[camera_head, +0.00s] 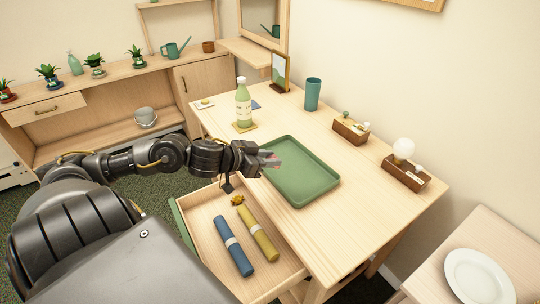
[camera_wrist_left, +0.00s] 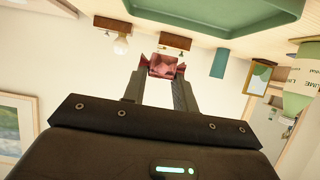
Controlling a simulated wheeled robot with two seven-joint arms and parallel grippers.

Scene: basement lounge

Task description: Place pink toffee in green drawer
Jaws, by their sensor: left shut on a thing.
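My left gripper (camera_head: 268,160) is shut on the pink toffee (camera_wrist_left: 162,67), which sits between its fingertips in the left wrist view. In the head view the fingers are over the near left edge of a green tray (camera_head: 322,196) on the table; the toffee is small there and partly covered by the fingers. The drawer (camera_head: 203,216), with a green front edge, is pulled out below my left arm. It holds a blue roll (camera_head: 238,258), a yellow roll (camera_head: 252,224) and a small yellow object (camera_head: 237,199). My right gripper is not in view.
On the table (camera_head: 366,216) stand a green bottle (camera_head: 243,107), a teal cup (camera_head: 312,95), a picture frame (camera_head: 288,72) and two wooden boxes, one (camera_head: 350,130) behind the other (camera_head: 408,180). A white plate (camera_head: 480,276) lies at the lower right.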

